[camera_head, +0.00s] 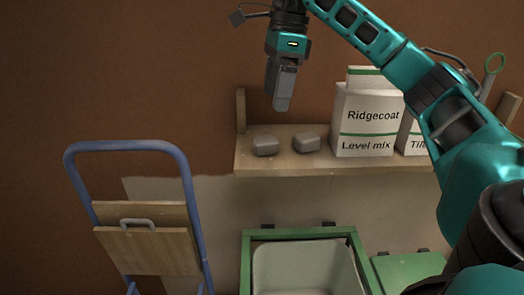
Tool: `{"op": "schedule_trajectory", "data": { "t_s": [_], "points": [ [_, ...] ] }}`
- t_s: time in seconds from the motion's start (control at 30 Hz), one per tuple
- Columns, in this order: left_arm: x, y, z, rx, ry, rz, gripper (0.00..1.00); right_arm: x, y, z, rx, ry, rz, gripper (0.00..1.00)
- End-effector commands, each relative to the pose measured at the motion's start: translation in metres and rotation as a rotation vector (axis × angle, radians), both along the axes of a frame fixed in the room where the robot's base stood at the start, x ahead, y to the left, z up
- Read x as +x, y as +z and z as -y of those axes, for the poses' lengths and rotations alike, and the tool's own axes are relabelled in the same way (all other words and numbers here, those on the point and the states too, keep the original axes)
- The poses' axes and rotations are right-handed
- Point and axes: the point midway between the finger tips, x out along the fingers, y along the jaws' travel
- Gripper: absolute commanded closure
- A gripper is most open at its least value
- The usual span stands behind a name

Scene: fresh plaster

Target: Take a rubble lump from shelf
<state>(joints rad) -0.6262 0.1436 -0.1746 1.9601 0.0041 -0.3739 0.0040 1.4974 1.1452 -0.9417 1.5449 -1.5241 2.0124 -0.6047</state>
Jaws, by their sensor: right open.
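Two grey rubble lumps sit on the left part of the wooden shelf (340,163). The left lump (265,146) is near the shelf's left end. The right lump (306,142) lies a little to its right, apart from it. My right gripper (281,106) points down above the shelf, over the gap between the lumps, and touches neither. It is open and holds nothing; its fingers are seen nearly edge-on. My left gripper is not in view.
White bags, one reading Ridgecoat Level mix (364,125), stand right of the lumps. Below the shelf is a green-framed bin (247,265), with a green lid (408,270) beside it. A blue hand truck (190,200) with wooden boards stands at left.

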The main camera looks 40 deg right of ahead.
Motion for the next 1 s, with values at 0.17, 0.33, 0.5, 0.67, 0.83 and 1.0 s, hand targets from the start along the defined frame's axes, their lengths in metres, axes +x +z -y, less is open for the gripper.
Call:
{"op": "schedule_trajectory", "data": {
  "t_s": [0.17, 0.33, 0.5, 0.67, 0.83, 1.0],
  "points": [
    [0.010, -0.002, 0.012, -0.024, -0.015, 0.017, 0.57, 0.002, -0.034, -0.004, 0.000, 0.000, -0.001, 0.18],
    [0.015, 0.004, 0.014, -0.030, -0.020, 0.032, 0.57, 0.004, -0.045, -0.006, 0.002, 0.000, 0.001, 0.18],
    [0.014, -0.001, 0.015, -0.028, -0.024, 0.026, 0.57, 0.005, -0.064, -0.011, 0.000, 0.001, -0.001, 0.18],
    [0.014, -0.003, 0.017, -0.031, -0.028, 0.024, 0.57, 0.007, -0.087, -0.015, 0.001, 0.000, -0.001, 0.18],
    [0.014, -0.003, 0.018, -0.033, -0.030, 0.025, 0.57, 0.008, -0.096, -0.017, 0.002, 0.000, 0.001, 0.18],
    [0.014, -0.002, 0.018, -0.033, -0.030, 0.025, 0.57, 0.008, -0.095, -0.017, 0.003, 0.000, 0.002, 0.18]
  ]
}}
